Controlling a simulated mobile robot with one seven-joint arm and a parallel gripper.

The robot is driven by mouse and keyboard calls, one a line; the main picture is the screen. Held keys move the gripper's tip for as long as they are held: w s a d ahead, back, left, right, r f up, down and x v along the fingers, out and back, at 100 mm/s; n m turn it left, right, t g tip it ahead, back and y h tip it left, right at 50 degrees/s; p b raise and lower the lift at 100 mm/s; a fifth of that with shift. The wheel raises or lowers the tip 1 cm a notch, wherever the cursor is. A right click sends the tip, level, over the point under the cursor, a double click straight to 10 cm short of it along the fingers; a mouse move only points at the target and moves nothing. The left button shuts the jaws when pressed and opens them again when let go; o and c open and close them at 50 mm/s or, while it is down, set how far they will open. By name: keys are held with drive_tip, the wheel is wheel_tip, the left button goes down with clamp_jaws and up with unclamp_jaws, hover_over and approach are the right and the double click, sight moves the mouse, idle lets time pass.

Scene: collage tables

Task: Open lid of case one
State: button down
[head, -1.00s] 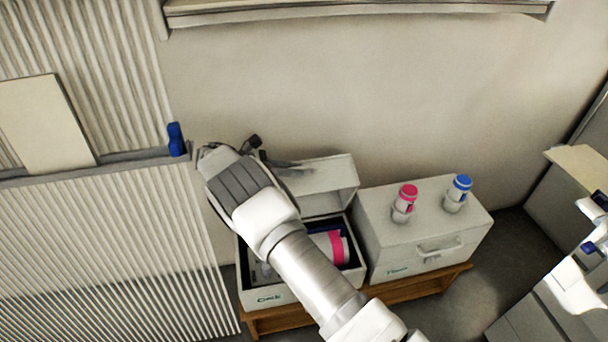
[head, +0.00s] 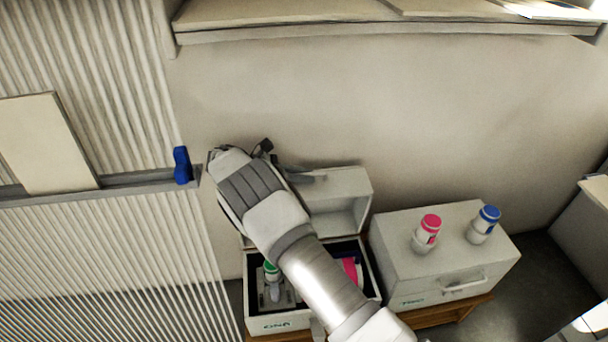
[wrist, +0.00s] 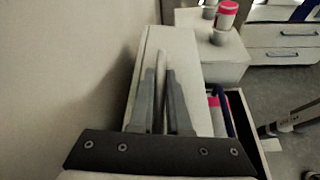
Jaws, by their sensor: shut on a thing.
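Case one (head: 285,323) is the left white case on a low wooden stand, with a dark inside. Its lid (head: 349,187) stands raised at the back, near the wall. The lid also shows in the wrist view (wrist: 186,50). My gripper (head: 318,177) is at the lid. In the wrist view, the fingers of my gripper (wrist: 162,80) are close together on a thin pale part of the lid, probably its handle. My arm hides part of the case and the lid's left side. A green-capped bottle (head: 270,270) and a pink-banded item (head: 350,270) are inside the case.
The closed case two (head: 400,265) stands to the right, with a pink-capped bottle (head: 428,232) and a blue-capped bottle (head: 485,224) in holders on top. A ribbed panel (head: 110,260) is at the left. A shelf (head: 380,28) juts out above.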

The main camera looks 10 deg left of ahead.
drive_tip(key=shift+a, duration=0.1)
idle(0.3)
drive_tip(key=c, duration=1.2)
unclamp_jaws()
drive_tip(key=shift+o, duration=0.2)
drive_tip(key=shift+r, duration=0.15)
drive_tip(key=shift+r, duration=0.35)
drive_tip(key=r, duration=0.1)
drive_tip(key=r+p, duration=0.2)
drive_tip(key=r, duration=0.1)
drive_tip(key=shift+d, duration=0.35)
drive_tip(key=s+d+r+p, duration=0.2)
drive_tip(key=d+r, duration=0.4)
drive_tip(key=d, duration=0.5)
drive_tip(key=shift+p, duration=0.75)
drive_tip(key=shift+a, duration=0.1)
